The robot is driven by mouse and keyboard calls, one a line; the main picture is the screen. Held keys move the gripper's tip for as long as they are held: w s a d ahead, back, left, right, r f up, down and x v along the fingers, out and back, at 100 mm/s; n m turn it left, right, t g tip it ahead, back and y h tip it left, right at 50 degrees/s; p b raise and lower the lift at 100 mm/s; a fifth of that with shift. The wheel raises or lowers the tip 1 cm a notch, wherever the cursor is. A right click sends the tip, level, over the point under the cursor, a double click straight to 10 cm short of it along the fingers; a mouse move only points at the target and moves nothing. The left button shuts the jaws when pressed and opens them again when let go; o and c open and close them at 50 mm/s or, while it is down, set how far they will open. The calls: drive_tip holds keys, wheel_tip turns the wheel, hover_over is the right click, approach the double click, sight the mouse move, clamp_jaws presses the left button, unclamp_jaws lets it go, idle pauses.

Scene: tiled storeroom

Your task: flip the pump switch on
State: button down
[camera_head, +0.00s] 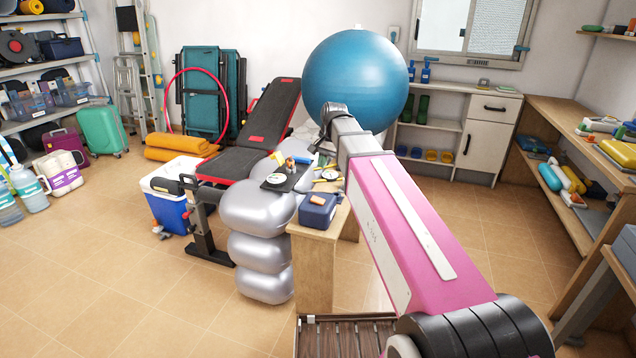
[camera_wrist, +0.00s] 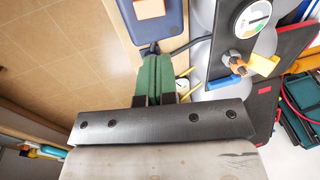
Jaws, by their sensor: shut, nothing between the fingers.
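A dark blue box (camera_head: 317,212) with an orange block (camera_head: 318,200) on top, perhaps the pump and its switch, stands on the small wooden table (camera_head: 313,265). In the wrist view the box (camera_wrist: 168,32) and orange block (camera_wrist: 150,8) lie at the top edge, cut off by the frame. My gripper (camera_wrist: 154,57) has green fingers, closed together and empty. Their tips point toward the box's near edge and overlap it closely in the picture; contact cannot be told. A dark hose (camera_wrist: 190,45) runs beside the box. In the head view my gripper is hidden behind my arm.
Silver inflated cushions (camera_head: 262,250) stand left of the table. A blue ball (camera_head: 355,80) is behind my arm. Tiled floor (camera_head: 110,270) is clear at left.

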sight(318, 199)
drive_tip(key=x, duration=1.3)
drive_tip(key=shift+a+f, duration=0.1)
drive_tip(key=shift+f, duration=0.25)
drive_tip(key=shift+w+a+f+h, duration=0.1)
drive_tip(key=shift+a+f+h, duration=0.05)
drive_tip(key=shift+f+h, duration=0.15)
drive_tip(key=shift+s+d+r, duration=0.15)
drive_tip(key=shift+d, duration=0.25)
drive_tip(key=shift+s+d+r, duration=0.1)
drive_tip(key=shift+s+d, duration=0.05)
drive_tip(key=shift+d, duration=0.3)
wheel_tip(318, 199, up, 14)
drive_tip(key=s+d, duration=0.1)
drive_tip(key=d, duration=0.1)
drive_tip(key=shift+d, duration=0.3)
drive_tip(key=shift+f, duration=0.2)
